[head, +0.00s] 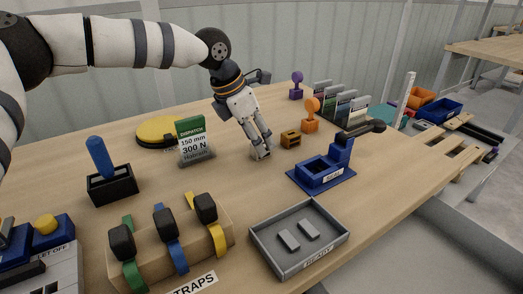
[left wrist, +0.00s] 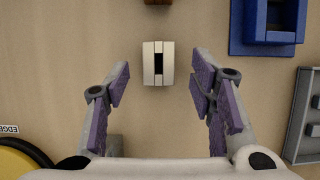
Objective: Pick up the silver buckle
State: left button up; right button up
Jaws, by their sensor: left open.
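The silver buckle (left wrist: 148,63) is a small pale block with a dark slot, lying on the wooden table. In the left wrist view it sits just ahead of and between the fingertips of my left gripper (left wrist: 160,78), apart from both fingers. In the head view the left gripper (head: 262,148) points down at the table over the buckle and largely hides it. The left gripper is open and empty. My right gripper is not in view.
A brown block (head: 291,139) lies just right of the gripper. A blue fixture (head: 322,174) and a grey tray (head: 261,244) with two small grey pieces stand to the right and in front. A dispatch sign (head: 194,143) and yellow disc (head: 152,132) are on the left.

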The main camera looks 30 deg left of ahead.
pick_arm(q)
jog(key=shift+x, duration=1.2)
grip_shut()
jog(key=shift+w, duration=0.1)
jog(key=shift+r, duration=0.2)
